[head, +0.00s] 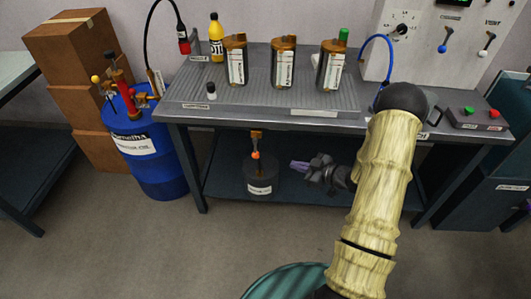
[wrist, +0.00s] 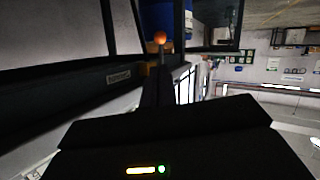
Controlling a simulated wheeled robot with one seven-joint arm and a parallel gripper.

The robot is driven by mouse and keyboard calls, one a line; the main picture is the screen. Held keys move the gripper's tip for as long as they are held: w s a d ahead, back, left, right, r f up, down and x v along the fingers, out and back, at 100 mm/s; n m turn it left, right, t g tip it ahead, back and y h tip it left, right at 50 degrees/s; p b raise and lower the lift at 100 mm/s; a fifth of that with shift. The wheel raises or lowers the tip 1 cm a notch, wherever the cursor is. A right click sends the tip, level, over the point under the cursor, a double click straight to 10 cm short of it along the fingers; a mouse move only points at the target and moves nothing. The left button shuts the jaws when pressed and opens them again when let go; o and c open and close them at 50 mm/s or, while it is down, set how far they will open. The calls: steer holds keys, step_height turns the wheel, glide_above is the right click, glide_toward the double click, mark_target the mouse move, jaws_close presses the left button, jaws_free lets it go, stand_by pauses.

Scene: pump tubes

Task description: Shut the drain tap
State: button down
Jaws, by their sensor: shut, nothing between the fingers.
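The tap with an orange ball knob (head: 256,155) stands on top of a dark grey can (head: 260,178) under the bench. It looks like the drain tap, but I cannot tell how its handle is set. An orange ball (wrist: 161,38), apparently the same knob, shows in the wrist view just beyond the fingers. My gripper (head: 296,166) is under the bench, right of the can, with its purple-tipped end pointing left towards the tap. The fingers are shut and empty. A gap shows between them and the knob in the head view.
The bench top (head: 270,118) lies above my gripper, and its lower shelf (head: 225,186) is below. Three brown-topped labelled containers (head: 284,65) stand on top. A blue drum (head: 150,160) stands to the left. The control panel (head: 435,45) is at the back right.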

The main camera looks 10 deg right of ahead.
steer(key=shift+a, duration=0.1)
steer(key=b, duration=0.2)
glide_toward(255, 149)
steer(key=w+a+f, duration=0.3)
steer(key=w+f, duration=0.1)
steer(key=f, duration=0.1)
steer(key=shift+f, duration=0.2)
